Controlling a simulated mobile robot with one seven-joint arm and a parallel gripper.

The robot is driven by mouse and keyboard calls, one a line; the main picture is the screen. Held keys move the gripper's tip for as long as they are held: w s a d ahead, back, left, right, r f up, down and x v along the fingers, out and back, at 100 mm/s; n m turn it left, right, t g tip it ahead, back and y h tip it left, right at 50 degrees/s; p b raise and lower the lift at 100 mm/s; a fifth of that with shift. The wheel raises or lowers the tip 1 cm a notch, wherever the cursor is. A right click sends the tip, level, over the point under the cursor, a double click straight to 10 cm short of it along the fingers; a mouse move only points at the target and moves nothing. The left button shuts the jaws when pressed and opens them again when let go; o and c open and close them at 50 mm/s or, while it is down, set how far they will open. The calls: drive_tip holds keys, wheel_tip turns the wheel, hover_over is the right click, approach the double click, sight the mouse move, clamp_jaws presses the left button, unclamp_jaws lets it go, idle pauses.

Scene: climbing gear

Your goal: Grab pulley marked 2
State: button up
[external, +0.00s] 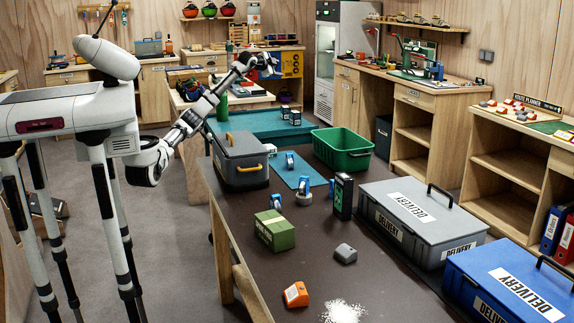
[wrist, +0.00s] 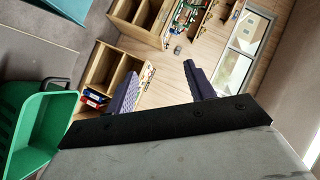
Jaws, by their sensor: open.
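Small blue-and-grey pieces that look like pulleys are on the dark table: one (external: 290,160) on the blue mat, one (external: 303,190) at the mat's front edge, and a partly hidden one (external: 332,188) beside the black box. No number can be read on any of them. My gripper (external: 266,63) is raised high above the far end of the table, well away from these pieces. In the wrist view my gripper (wrist: 158,75) shows two dark fingers spread apart with nothing between them. No pulley shows in the wrist view.
On the table stand a grey toolbox (external: 240,150), green bin (external: 342,137), black box (external: 343,197), green box (external: 274,232) and grey delivery case (external: 425,208). A blue delivery case (external: 510,283), an orange item (external: 296,294) and white powder (external: 343,312) are nearer. The table's left front is clear.

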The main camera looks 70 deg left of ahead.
drive_tip(key=w+d+r+n+p, duration=0.15)
drive_tip(key=d+r+n, duration=0.25)
drive_tip(key=d+r, duration=0.4)
drive_tip(key=n+g+h+p, duration=0.85)
drive_tip(key=n+g, duration=0.35)
drive_tip(key=n, duration=0.6)
hover_over(289, 156)
drive_tip(key=a, duration=0.2)
wheel_tip(289, 156, down, 27)
drive_tip(key=shift+y, duration=0.25)
drive_tip(key=f, duration=0.5)
drive_tip(key=f+p, duration=0.1)
drive_tip(key=f, duration=0.1)
drive_tip(key=shift+w+d+f, duration=0.3)
drive_tip(key=shift+w+f, duration=0.05)
drive_tip(key=shift+f, duration=0.05)
drive_tip(key=shift+a+f+p, duration=0.15)
drive_tip(key=shift+f+p, duration=0.75)
drive_tip(key=shift+f, duration=2.05)
drive_tip(key=c, duration=1.1)
